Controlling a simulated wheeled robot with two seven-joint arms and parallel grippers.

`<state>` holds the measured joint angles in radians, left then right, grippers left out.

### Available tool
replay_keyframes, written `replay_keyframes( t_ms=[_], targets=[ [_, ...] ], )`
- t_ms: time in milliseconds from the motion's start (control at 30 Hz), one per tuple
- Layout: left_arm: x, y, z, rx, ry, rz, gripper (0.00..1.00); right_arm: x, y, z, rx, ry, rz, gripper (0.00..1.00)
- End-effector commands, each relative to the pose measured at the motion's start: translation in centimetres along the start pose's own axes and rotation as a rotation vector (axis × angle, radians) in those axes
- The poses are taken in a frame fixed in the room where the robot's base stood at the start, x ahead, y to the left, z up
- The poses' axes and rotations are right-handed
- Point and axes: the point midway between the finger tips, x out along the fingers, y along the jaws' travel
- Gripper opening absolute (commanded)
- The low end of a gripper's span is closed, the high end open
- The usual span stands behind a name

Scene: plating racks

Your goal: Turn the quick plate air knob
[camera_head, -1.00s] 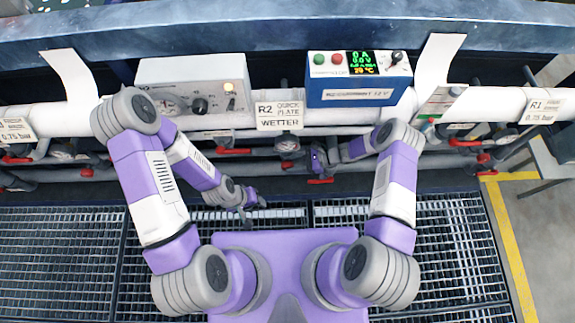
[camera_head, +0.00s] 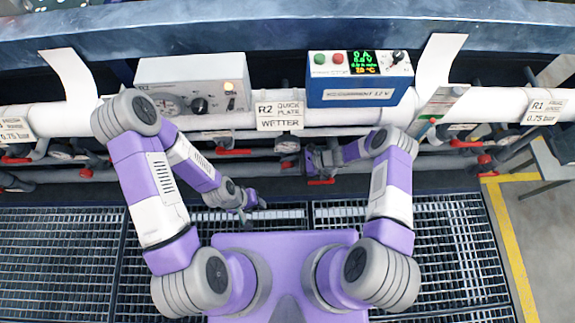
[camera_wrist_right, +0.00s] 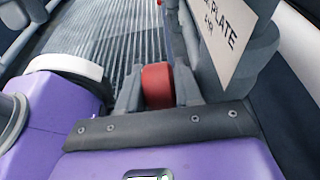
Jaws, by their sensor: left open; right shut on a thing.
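A red knob (camera_wrist_right: 157,86) stands between the two grey fingers of my right gripper (camera_wrist_right: 155,92) in the right wrist view, and the fingers are shut on it. A tag (camera_wrist_right: 228,38) beside it reads "PLATE", with a smaller line below. In the head view my right gripper (camera_head: 314,165) is at the pipes below the blue box, with a red handle (camera_head: 321,182) showing just under it. The fingers' contact is hidden there. My left gripper (camera_head: 249,208) is open and empty above the grating, left of the right gripper.
A white control box (camera_head: 195,85) and a blue box with a display (camera_head: 360,80) stand on the white pipe (camera_head: 235,119). Several other red handles line the pipes. The dark grating (camera_head: 450,250) is clear.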

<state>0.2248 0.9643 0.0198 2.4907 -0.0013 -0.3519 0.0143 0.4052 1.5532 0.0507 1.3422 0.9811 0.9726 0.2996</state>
Motion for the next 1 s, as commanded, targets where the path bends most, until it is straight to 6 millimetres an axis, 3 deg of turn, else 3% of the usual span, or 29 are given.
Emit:
replay_keyframes(
  t_ms=[500, 967, 1000],
  targets=[
    [0.01, 0.0, 0.0, 0.0, 0.0, 0.0, 0.43, -0.07, -0.08, -0.15, -0.001, -0.387, -0.004, 0.04],
    [0.01, 0.0, 0.0, 0.0, 0.0, 0.0, 0.43, -0.23, -0.05, -0.11, 0.0, -0.426, -0.002, 0.04],
    [0.01, 0.0, 0.0, 0.0, 0.0, 0.0, 0.43, -0.23, -0.05, -0.11, 0.0, -0.425, -0.002, 0.38]
  ],
)
